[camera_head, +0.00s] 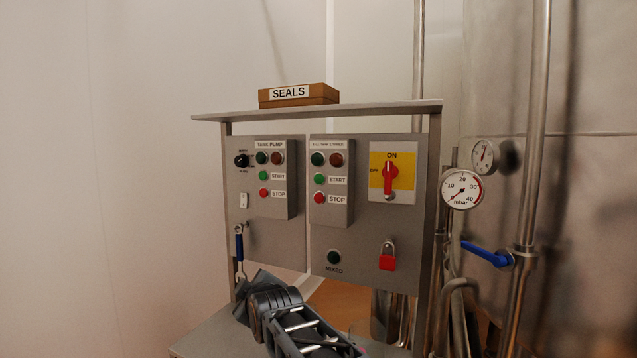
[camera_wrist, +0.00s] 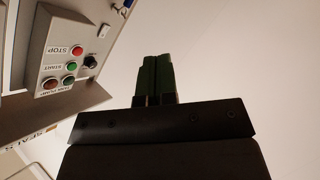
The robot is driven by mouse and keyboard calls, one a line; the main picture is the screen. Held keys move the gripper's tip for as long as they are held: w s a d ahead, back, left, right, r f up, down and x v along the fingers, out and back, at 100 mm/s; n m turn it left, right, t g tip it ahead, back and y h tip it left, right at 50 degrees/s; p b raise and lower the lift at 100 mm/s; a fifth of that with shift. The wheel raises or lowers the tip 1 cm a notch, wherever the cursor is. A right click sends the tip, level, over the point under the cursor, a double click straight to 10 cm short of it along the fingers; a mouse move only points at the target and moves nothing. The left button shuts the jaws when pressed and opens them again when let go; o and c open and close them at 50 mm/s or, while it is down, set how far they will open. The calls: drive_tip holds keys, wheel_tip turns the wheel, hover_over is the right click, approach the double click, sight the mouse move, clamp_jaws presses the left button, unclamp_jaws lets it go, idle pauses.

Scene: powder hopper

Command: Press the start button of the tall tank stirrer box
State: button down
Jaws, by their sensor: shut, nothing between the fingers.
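The tall tank stirrer box (camera_head: 332,215) is the right-hand of two grey button boxes on the panel in the head view. Its green start button (camera_head: 319,180) sits above a red stop button (camera_head: 320,198), with a green and a dark red lamp on top. My gripper (camera_wrist: 157,56) shows in the wrist view with its green fingers together, shut and empty. It is apart from the panel, in front of a plain wall. In the head view my arm is at the bottom, below the panel; the fingertips cannot be made out there.
The tank pump box (camera_head: 276,200) is on the left, with its stop button (camera_wrist: 77,50) in the wrist view. A red rotary switch (camera_head: 390,178), a red padlock (camera_head: 387,258) and a hanging wrench (camera_head: 239,250) are on the panel. Pipes and a blue-handled valve (camera_head: 487,254) stand at right.

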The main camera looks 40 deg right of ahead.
sight(319, 179)
drive_tip(key=w+d+r+n+t+h, duration=0.1)
drive_tip(key=d+r+n+t+h, duration=0.2)
drive_tip(key=d+r, duration=0.3)
drive_tip(key=w+d+r+n+t+h, duration=0.2)
drive_tip(key=d+r+t+h, duration=0.3)
drive_tip(key=r, duration=0.9)
drive_tip(key=shift+w+d+r+n+h, duration=0.2)
drive_tip(key=shift+d+r+n+h, duration=0.1)
drive_tip(key=shift+d+n, duration=0.5)
drive_tip(key=shift+d, duration=0.1)
drive_tip(key=shift+w+d+p, duration=0.7)
drive_tip(key=shift+d+p, duration=0.15)
drive_tip(key=shift+d, duration=0.45)
drive_tip(key=shift+w+d+p, duration=0.7)
drive_tip(key=shift+d+p, duration=0.1)
drive_tip(key=shift+d, duration=0.45)
drive_tip(key=shift+w+d+p, duration=0.7)
drive_tip(key=shift+d+p, duration=0.15)
drive_tip(key=shift+d, duration=0.45)
drive_tip(key=shift+w+d+f, duration=0.1)
drive_tip(key=shift+d+f, duration=0.05)
drive_tip(key=shift+d, duration=0.05)
drive_tip(key=shift+w+d+b, duration=0.1)
drive_tip(key=shift+d+b, duration=0.1)
drive_tip(key=shift+b, duration=0.1)
